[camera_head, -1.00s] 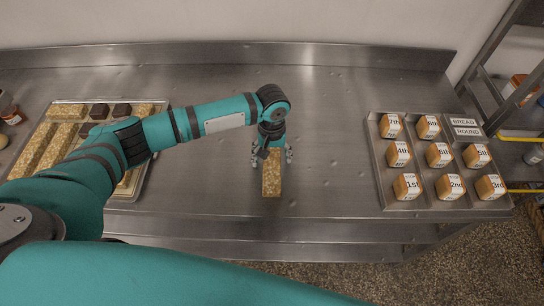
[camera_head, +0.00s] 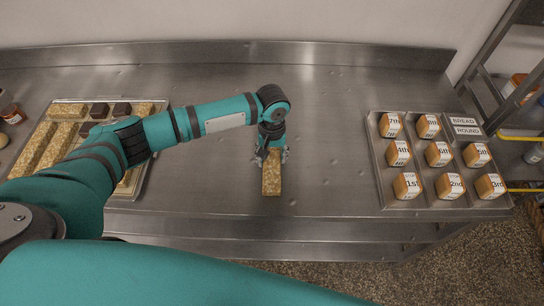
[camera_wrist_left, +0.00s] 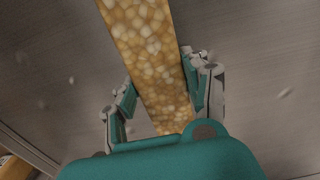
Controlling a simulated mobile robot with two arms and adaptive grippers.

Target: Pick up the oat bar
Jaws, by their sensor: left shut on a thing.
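The oat bar (camera_head: 272,182) is a long golden-brown block on the bare steel counter, its length running toward the counter's front edge. My left gripper (camera_head: 271,158) points down over its far end, with a finger on each side. In the left wrist view the oat bar (camera_wrist_left: 149,50) runs up between the two fingers of my left gripper (camera_wrist_left: 158,92), which are shut on it. The end under the gripper is partly hidden. The bar appears to rest on the counter. My right gripper is not in view.
A tray (camera_head: 146,178) at left holds more oat bars (camera_head: 33,150) and dark brown blocks (camera_head: 99,111). A tray (camera_head: 375,160) at right holds several numbered bread pieces (camera_head: 407,186) and a sign (camera_head: 466,131). The counter (camera_head: 330,130) between is clear. A rack (camera_head: 490,75) stands at far right.

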